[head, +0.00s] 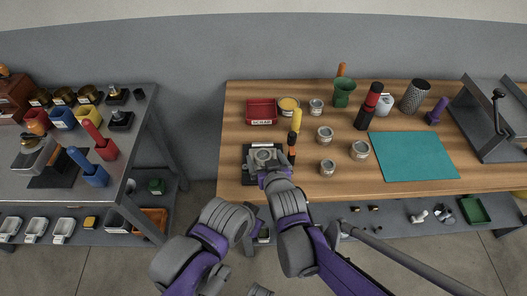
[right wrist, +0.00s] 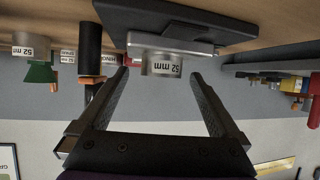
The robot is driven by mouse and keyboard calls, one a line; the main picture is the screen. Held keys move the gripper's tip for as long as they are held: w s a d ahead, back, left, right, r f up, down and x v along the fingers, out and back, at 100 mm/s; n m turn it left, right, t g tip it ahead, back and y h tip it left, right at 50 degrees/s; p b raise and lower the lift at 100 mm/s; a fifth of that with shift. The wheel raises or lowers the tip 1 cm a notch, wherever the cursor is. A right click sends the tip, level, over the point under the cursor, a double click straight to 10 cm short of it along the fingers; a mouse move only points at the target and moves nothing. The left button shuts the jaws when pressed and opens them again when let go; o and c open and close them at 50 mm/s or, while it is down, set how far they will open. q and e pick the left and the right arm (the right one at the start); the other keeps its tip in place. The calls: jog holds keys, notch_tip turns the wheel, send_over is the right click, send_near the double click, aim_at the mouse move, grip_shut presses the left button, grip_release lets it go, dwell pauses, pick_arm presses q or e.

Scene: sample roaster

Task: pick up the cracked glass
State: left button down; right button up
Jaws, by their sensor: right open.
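I cannot pick out a cracked glass in either view. My right gripper (head: 264,172) is at the front left of the wooden bench, by a dark stand with a grey metal top (head: 265,155). In the right wrist view the gripper (right wrist: 160,76) is open, with nothing held. A short metal cylinder (right wrist: 162,66) labelled "52 mm" shows between and beyond its fingertips, against the grey metal top of the stand. My left gripper does not show clearly.
Several small tins (head: 325,134) stand right of my right gripper. A yellow-and-black upright tool (head: 294,133) is close beside it. The mat is clear.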

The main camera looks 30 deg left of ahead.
jog(key=shift+w+a+f, duration=0.15)
jog(key=shift+s+r, duration=0.2)
jog(key=shift+c, duration=0.7)
jog(key=c, duration=1.4)
